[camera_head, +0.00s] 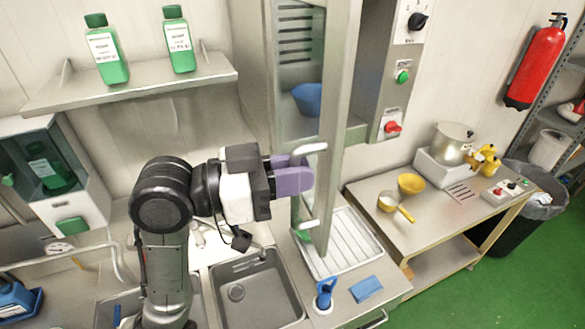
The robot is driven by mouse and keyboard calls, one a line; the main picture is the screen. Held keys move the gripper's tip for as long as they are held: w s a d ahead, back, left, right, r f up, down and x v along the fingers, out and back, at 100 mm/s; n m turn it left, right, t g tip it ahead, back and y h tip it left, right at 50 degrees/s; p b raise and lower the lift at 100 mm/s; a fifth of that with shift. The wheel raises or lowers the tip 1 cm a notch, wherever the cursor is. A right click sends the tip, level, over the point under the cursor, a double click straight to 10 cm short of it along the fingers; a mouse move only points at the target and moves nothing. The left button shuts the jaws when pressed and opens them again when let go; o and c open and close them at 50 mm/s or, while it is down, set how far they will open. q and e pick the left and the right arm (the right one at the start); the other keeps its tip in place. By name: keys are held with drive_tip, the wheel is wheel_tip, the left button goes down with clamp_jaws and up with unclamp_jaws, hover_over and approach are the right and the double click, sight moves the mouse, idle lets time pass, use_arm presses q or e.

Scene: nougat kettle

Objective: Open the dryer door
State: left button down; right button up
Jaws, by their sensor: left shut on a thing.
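The dryer (258,60) is a tall steel cabinet at the top middle. Its door (341,100) stands swung outward and shows nearly edge-on, so part of the inside is visible. A blue bowl (307,98) sits on a shelf in there, below dark slots. The door's pale bar handle (316,148) faces left. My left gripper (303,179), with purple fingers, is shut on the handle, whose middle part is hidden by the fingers. My right gripper is not in view.
A control panel (399,75) with knobs is right of the door. Below are a ribbed drainboard (341,243), a sink (258,290), a blue brush (325,292) and a blue sponge (366,289). A steel table (440,225) with a pot stands right. A bottle shelf (135,85) is upper left.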

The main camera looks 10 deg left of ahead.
use_arm(q)
drive_tip(key=shift+s+a, duration=0.1)
drive_tip(key=shift+a, duration=0.3)
drive_tip(key=c, duration=1.2)
unclamp_jaws()
drive_tip(key=shift+o, duration=0.2)
drive_tip(key=b+v, duration=0.5)
drive_tip(key=v, duration=0.8)
drive_tip(key=shift+s+a, duration=0.2)
drive_tip(key=shift+a, duration=0.2)
